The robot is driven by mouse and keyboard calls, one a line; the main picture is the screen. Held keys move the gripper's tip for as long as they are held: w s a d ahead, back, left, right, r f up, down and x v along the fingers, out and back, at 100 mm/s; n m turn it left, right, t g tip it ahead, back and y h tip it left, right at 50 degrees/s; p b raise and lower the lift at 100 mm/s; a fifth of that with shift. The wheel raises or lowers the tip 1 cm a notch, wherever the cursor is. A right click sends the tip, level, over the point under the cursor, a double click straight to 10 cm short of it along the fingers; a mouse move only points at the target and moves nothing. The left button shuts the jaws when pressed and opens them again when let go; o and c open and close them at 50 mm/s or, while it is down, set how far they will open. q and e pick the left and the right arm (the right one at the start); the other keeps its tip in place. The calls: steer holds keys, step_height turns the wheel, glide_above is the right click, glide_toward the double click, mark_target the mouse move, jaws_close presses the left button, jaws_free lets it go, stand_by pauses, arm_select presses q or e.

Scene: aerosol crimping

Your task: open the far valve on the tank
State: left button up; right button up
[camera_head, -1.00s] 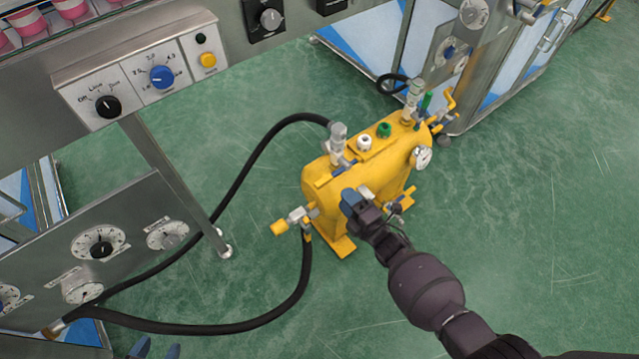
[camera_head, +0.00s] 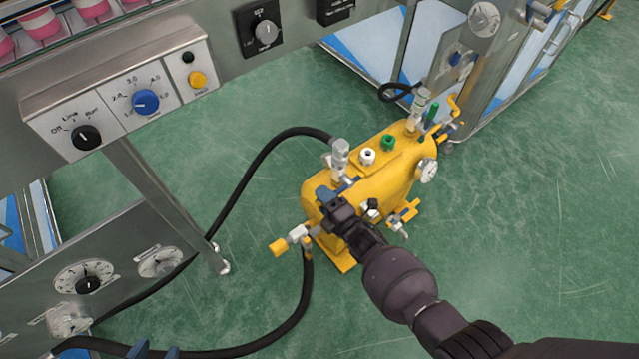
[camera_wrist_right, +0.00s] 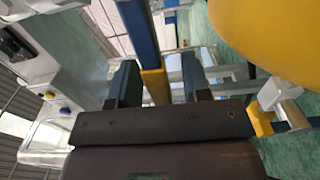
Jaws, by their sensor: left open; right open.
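The yellow tank (camera_head: 375,185) stands on the floor in the head view. A far fitting with a yellow handle (camera_head: 454,106) is at its back right end. A near fitting with a yellow handle (camera_head: 278,247) sticks out at its front left. My right gripper (camera_head: 337,197) is open over the tank's near end and hides part of it. In the right wrist view, a blue and yellow bar (camera_wrist_right: 143,42) lies between the open fingers (camera_wrist_right: 158,85); I cannot tell whether they touch it.
A black hose (camera_head: 245,180) loops from the tank to the left. A steel machine with dials (camera_head: 86,285) and a control box (camera_head: 120,100) stands at left. A steel cabinet (camera_head: 500,75) stands behind the tank. The green floor at right is clear.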

steer(key=shift+w+a, duration=0.35)
steer(key=shift+w, duration=0.15)
arm_select(q)
steer(key=shift+w+r, duration=0.1)
steer(key=shift+w, duration=0.3)
steer(key=shift+s, duration=0.1)
arm_select(e)
steer(key=shift+s, duration=0.1)
steer(key=shift+c, duration=0.2)
arm_select(q)
steer(key=shift+s+f, duration=0.15)
steer(key=shift+f, duration=0.05)
arm_select(e)
jaws_close()
arm_select(q)
steer(key=shift+r, duration=0.1)
